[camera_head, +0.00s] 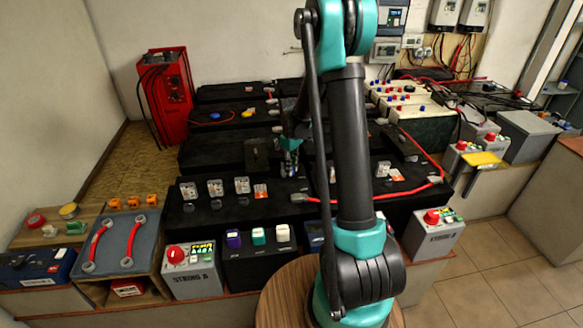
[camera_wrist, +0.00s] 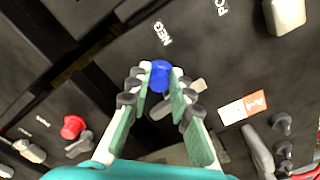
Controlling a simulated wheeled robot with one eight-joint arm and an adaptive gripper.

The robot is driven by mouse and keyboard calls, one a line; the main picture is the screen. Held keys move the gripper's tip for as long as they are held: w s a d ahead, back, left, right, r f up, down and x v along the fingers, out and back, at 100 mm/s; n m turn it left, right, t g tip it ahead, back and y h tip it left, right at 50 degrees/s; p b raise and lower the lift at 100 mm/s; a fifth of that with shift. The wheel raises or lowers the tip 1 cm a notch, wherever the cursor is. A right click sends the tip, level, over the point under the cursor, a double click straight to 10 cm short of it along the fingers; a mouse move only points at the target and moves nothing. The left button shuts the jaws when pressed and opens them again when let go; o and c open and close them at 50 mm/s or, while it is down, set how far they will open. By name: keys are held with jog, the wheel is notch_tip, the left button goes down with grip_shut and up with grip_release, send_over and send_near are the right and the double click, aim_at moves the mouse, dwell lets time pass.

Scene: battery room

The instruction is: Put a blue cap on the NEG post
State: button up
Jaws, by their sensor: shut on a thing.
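A blue cap (camera_wrist: 160,77) sits between the fingertips of my gripper (camera_wrist: 160,80) in the wrist view, and the fingers are shut on it. A white NEG label (camera_wrist: 162,34) is printed on the black battery top (camera_wrist: 205,55) just beyond the cap. The NEG post is not visible as a separate thing; the cap and fingers may hide it. I cannot tell whether the cap touches anything below. In the head view my gripper (camera_head: 290,146) is over the black battery rows, partly hidden by my arm, and the cap cannot be made out.
A light grey lug (camera_wrist: 190,91) lies close behind the fingers. A red cap (camera_wrist: 73,127) stands at lower left, and an orange and white label (camera_wrist: 243,107) is at right. A light cap (camera_wrist: 285,14) is at upper right. A red charger (camera_head: 165,95) stands at the back left.

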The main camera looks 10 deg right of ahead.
jog(key=o, duration=0.7)
jog(key=shift+o, duration=0.2)
jog(key=o, duration=0.4)
jog(key=shift+r, duration=4)
